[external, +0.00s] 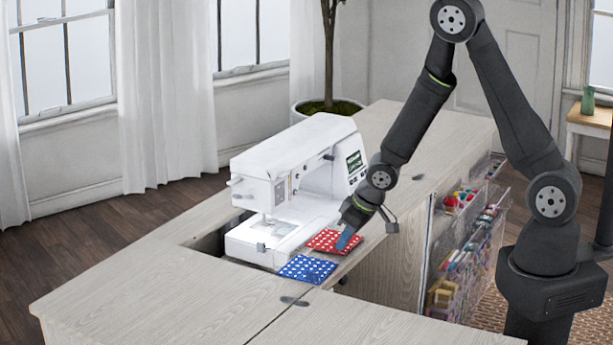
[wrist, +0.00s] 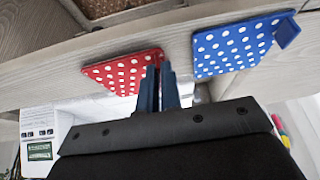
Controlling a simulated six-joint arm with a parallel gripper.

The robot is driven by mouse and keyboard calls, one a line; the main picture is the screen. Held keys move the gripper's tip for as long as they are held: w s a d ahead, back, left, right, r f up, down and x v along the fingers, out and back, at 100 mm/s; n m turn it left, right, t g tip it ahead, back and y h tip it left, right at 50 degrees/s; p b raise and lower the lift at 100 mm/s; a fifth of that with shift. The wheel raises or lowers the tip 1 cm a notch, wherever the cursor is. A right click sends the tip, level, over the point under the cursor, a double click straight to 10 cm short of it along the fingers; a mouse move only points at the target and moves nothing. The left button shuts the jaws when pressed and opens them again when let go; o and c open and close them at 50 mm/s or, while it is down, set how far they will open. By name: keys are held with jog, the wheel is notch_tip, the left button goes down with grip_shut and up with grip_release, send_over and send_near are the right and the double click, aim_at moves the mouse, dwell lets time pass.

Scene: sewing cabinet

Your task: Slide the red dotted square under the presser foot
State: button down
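The red dotted square (external: 330,240) lies flat on the worktop beside the sewing machine's bed, with white dots. It also shows in the wrist view (wrist: 122,72). My gripper (external: 348,238) is low over its right side. In the wrist view its fingers (wrist: 159,68) are close together at the square's right corner, with a little red between the tips; they look shut on a small raised part there, mostly hidden. The presser foot (external: 263,222) is above the machine's bed, left of the square, and is small and unclear.
The white sewing machine (external: 318,165) is set in the pale wooden cabinet (external: 150,270). A blue dotted square (external: 306,269) with an upright tab (wrist: 287,31) lies just in front of the red one. Clear bins (external: 465,245) hang at the cabinet's right side.

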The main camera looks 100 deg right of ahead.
jog(key=shift+r, duration=2.25)
jog(key=w+d, duration=0.1)
jog(key=w, duration=0.1)
jog(key=w+d, duration=0.1)
jog(key=w, duration=0.2)
jog(key=w+d, duration=0.1)
jog(key=w, duration=0.1)
jog(key=shift+w+d+f, duration=0.2)
jog(key=shift+w+f, duration=0.1)
jog(key=shift+w, duration=0.05)
jog(key=shift+w+d+f, duration=0.5)
jog(key=shift+f, duration=0.25)
jog(key=shift+w+d+f, duration=0.5)
jog(key=shift+f, duration=0.2)
jog(key=shift+f, duration=0.1)
jog(key=shift+w+d+f, duration=0.15)
jog(key=shift+d, duration=0.05)
jog(key=shift+f, duration=0.3)
